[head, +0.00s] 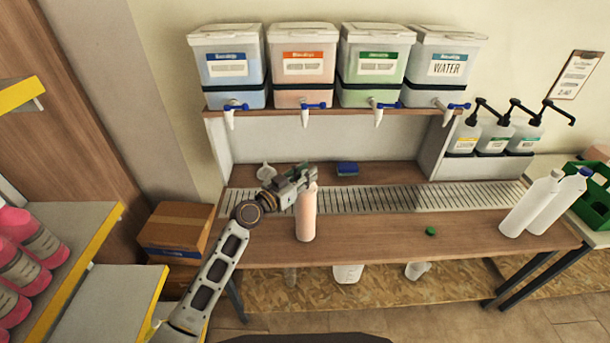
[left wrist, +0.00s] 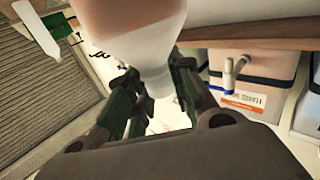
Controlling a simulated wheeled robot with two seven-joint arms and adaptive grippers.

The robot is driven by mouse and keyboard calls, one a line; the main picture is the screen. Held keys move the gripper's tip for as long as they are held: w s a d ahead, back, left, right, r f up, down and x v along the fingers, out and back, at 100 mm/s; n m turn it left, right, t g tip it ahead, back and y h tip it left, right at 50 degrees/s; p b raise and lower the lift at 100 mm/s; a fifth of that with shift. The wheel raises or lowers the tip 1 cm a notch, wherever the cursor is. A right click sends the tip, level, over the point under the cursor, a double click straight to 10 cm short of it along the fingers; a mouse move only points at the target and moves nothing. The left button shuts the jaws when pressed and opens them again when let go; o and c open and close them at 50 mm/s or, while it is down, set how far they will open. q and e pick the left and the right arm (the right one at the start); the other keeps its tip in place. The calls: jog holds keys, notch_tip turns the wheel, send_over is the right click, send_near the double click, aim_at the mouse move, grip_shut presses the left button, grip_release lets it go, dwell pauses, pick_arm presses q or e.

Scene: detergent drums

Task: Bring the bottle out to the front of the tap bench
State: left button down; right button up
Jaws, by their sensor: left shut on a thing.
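The bottle (head: 306,216) is upright, with pale pink liquid in it, over the front board of the tap bench (head: 372,230). I cannot tell whether its base touches the board. My left gripper (head: 303,178) is shut on the bottle's upper end, reaching in from the left. In the left wrist view the bottle (left wrist: 135,30) lies between the fingers of my left gripper (left wrist: 155,88), its pink part away from them and a clear, pale part near them. The fingers hide its neck. My right gripper is not in view.
A green cap (head: 431,232) lies on the front board. Two white bottles (head: 530,203) stand at the bench's right end. A slotted drain (head: 400,198) runs behind the board, below tapped drums (head: 303,70). A shelf with pink bottles (head: 30,250) is at left.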

pick_arm(q)
jog(key=shift+d+r, duration=0.1)
jog(key=shift+r, duration=0.1)
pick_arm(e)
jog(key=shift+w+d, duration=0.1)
pick_arm(q)
jog(key=c, duration=1.5)
grip_release()
jog(key=o, duration=0.3)
jog(key=shift+s, duration=0.1)
jog(key=shift+f, duration=0.35)
jog(key=shift+r+v, duration=0.15)
jog(key=shift+v, duration=2.85)
jog(key=shift+r+v, duration=0.1)
jog(key=shift+v, duration=2.9)
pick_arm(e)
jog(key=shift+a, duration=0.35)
